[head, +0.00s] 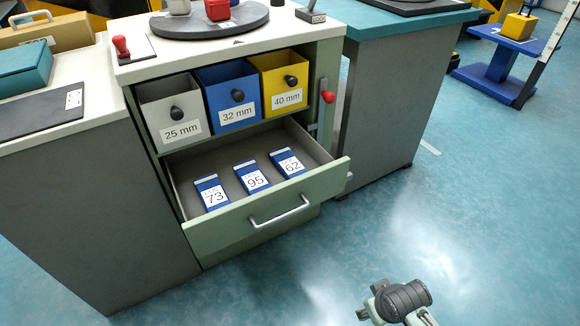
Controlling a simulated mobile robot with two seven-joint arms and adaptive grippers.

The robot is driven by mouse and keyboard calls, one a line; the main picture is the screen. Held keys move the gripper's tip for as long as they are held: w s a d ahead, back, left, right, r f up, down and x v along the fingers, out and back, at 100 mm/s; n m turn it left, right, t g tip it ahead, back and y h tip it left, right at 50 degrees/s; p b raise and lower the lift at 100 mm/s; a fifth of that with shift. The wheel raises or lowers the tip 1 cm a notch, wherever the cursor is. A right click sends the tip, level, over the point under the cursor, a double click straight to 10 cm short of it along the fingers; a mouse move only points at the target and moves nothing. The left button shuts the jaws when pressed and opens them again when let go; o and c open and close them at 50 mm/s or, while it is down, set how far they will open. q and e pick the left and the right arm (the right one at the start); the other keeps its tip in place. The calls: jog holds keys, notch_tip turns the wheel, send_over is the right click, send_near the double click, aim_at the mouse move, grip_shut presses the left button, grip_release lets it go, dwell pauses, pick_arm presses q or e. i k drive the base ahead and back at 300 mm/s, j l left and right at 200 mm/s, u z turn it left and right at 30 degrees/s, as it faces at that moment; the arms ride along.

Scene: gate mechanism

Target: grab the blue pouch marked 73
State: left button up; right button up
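The blue pouch marked 73 (212,193) lies in the open lower drawer (262,219), at the left of a row of three blue pouches. The pouch marked 95 (252,178) lies to its right, and the pouch marked 62 (288,163) lies farther right. The pouches are apart from one another. My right gripper (368,300) is at the bottom right, over the floor, well away from the drawer. Its fingers look spread and nothing shows between them. My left gripper is not in view.
Above the drawer stand three bins: grey 25 mm (172,104), blue 32 mm (228,88) and yellow 40 mm (284,78). A red-knobbed lever (327,97) is at the cabinet's right side. The drawer front has a metal handle (280,211). The floor before it is clear.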

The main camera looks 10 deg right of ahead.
aim_at(213, 197)
jog(key=i+l+u, duration=0.15)
jog(key=l, duration=0.2)
jog(key=i+l+u, duration=0.15)
jog(key=l, duration=0.25)
jog(key=l+u, duration=0.15)
jog(key=l, duration=0.25)
jog(key=i+l+u, duration=0.2)
jog(key=l, duration=0.2)
jog(key=k, duration=0.05)
